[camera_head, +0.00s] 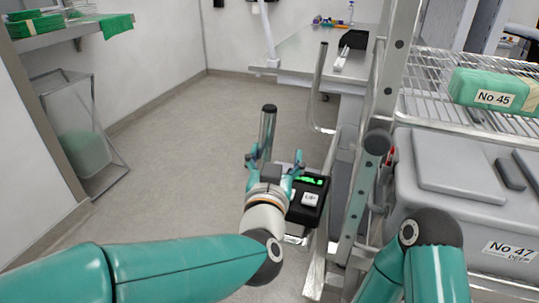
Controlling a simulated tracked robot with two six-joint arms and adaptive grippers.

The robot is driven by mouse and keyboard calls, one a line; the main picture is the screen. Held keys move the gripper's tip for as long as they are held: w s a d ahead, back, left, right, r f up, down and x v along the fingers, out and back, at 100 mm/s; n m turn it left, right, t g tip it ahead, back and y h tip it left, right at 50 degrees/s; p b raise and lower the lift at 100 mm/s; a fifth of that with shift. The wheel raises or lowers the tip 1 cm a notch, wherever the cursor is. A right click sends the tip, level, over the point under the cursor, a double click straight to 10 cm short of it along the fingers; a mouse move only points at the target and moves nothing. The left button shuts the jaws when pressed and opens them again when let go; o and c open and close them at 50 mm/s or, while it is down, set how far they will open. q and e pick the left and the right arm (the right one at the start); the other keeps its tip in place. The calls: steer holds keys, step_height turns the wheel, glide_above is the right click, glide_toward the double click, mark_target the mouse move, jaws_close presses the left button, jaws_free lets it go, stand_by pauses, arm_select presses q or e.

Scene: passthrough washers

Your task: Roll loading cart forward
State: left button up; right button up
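The loading cart (391,75) fills the right side of the head view, with upright metal rails and a wire shelf. A curved metal tube handle (318,88) stands out from its frame. A second upright metal post with a dark top (267,128) stands nearer its front left. My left gripper (272,165) is at this post, its fingers apart on either side of it. Whether they touch it I cannot tell. A small black control box with a green display (312,182) is just right of my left gripper. My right arm shows at the bottom right; its gripper is out of sight.
The cart carries a green pack marked No 45 (470,88) and a grey bin marked No 47 (465,205). A metal table (300,62) stands behind it. A wall shelf with green cloths (60,38) and a glass-sided stand (75,130) are at left. Floor between is clear.

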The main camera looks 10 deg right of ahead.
arm_select(q)
steer(key=shift+s+d+f+h, duration=0.1)
steer(key=shift+s+d+h, duration=0.25)
steer(key=shift+d, duration=0.2)
steer(key=shift+w, duration=0.1)
steer(key=shift+a, duration=0.1)
steer(key=v, duration=1.2)
